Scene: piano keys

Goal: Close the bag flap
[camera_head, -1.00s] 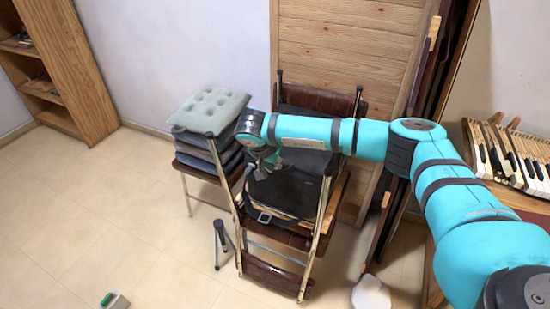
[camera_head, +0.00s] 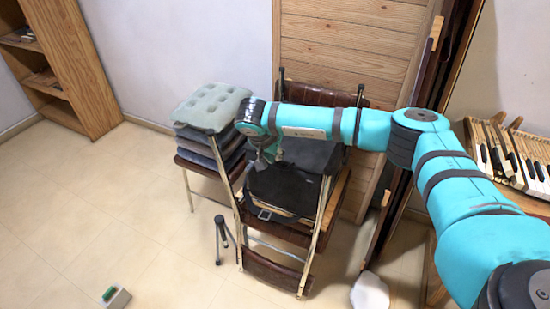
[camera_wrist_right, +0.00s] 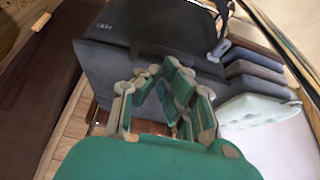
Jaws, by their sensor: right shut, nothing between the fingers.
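A black bag (camera_head: 290,188) lies on a folding chair in the middle of the head view, with a strap and buckle at its front. In the right wrist view it appears as a black part with a small white mark (camera_wrist_right: 140,25) and a dark grey panel (camera_wrist_right: 103,72) below it; I cannot tell for sure which part is the flap. My right gripper (camera_head: 264,163) is over the bag's left side, shut and empty. In the wrist view its fingers (camera_wrist_right: 165,88) are in front of the panel; contact is unclear. My left gripper is not in view.
Stacked cushions (camera_head: 212,108) stand close left of the bag. The chair's metal frame (camera_head: 325,215) rises around the bag. A wooden panel (camera_head: 345,60) leans behind. Piano keys (camera_head: 510,155) are at the right. The floor (camera_head: 110,225) at left is mostly clear.

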